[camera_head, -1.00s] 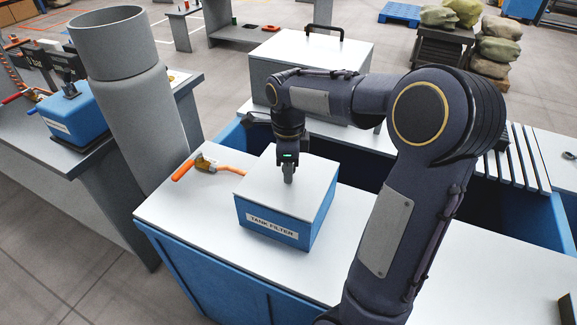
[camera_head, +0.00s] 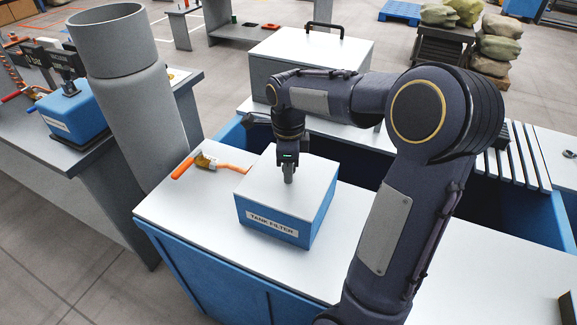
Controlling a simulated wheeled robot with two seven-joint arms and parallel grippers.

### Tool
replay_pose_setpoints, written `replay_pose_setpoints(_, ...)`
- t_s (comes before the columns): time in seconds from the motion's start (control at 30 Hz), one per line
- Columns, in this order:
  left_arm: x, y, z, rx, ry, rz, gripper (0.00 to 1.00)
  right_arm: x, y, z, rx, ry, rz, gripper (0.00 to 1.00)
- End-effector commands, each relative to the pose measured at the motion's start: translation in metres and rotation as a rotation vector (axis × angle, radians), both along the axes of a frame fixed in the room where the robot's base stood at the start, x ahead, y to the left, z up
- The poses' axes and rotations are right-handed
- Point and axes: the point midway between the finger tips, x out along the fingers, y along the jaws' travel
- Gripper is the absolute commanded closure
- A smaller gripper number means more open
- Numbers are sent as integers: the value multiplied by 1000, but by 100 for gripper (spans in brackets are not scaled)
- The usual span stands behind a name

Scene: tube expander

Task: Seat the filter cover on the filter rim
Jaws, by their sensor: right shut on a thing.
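The filter cover (camera_head: 265,186) is a flat white lid lying on top of the blue box labelled TANK FILTER (camera_head: 272,224) on the white-topped bench. It looks level and lined up with the box edges. The filter rim is hidden under it, so I cannot tell whether a thin gap is left. My right gripper (camera_head: 289,176) points straight down over the middle of the cover. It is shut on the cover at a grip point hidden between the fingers. My left gripper is not in view.
A large grey cylinder (camera_head: 135,100) stands further left. A grey case with a black handle (camera_head: 335,55) is behind my arm. The bench front is clear.

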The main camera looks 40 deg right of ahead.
Motion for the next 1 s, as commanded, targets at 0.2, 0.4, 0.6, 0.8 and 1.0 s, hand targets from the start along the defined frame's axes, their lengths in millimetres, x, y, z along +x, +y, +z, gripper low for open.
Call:
replay_pose_setpoints(0.2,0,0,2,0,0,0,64,0,0,0,0,-1,0,100)
replay_pose_setpoints(0.4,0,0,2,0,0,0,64,0,0,0,-1,-1,0,53)
replay_pose_setpoints(0.6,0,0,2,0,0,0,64,0,0,0,0,0,0,46)
replay_pose_setpoints(0.8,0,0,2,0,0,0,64,0,0,0,0,1,0,46)
replay_pose_setpoints(1.0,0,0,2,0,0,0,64,0,0,0,0,0,0,28)
